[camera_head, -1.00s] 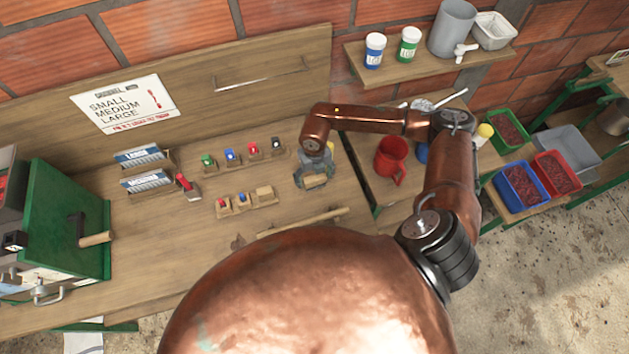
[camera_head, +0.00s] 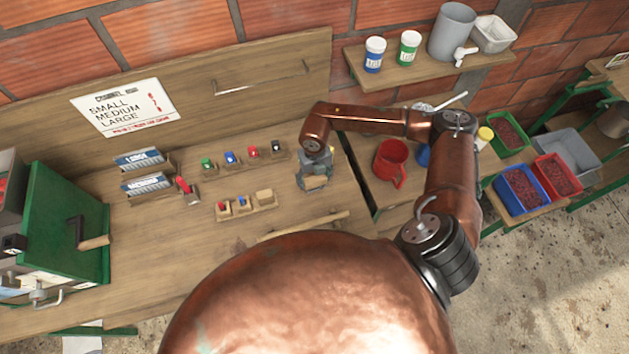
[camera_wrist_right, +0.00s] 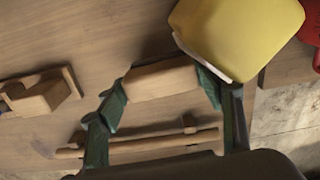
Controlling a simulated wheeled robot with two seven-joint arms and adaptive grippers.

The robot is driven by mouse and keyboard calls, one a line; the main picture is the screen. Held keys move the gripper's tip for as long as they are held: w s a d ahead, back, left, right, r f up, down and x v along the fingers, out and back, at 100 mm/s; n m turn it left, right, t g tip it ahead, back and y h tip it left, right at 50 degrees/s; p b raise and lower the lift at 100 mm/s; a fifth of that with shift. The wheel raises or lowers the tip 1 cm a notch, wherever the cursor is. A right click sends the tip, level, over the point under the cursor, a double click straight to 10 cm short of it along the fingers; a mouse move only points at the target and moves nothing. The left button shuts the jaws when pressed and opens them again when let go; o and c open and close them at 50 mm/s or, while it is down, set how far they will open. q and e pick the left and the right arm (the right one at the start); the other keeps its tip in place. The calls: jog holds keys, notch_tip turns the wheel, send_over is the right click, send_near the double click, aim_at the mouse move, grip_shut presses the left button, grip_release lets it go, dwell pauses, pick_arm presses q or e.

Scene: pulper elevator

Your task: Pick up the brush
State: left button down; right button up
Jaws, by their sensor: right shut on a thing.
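The brush shows as a pale wooden block (camera_wrist_right: 160,80) between the fingers of my right gripper (camera_wrist_right: 165,88) in the right wrist view. The fingers touch both ends of the block, and the gripper is shut on it. In the head view the right gripper (camera_head: 313,177) points down over the right part of the wooden bench, with the brush (camera_head: 316,183) at its fingertips. Bristles cannot be made out. I cannot tell whether the brush touches the bench. My left gripper is not in view.
A yellow object (camera_wrist_right: 238,35) lies right beside the brush in the wrist view. A wooden bar (camera_wrist_right: 150,143) lies in front. Small wooden holders (camera_head: 250,202) stand left on the bench (camera_head: 150,260). A red mug (camera_head: 391,160) stands to the right.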

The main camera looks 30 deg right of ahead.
jog(key=s+a+r+b, duration=0.1)
jog(key=s+r+b, duration=0.2)
jog(key=s+r, duration=0.8)
jog(key=s, duration=0.3)
jog(key=shift+a+r, duration=0.3)
jog(key=o, duration=0.6)
jog(key=c, duration=0.4)
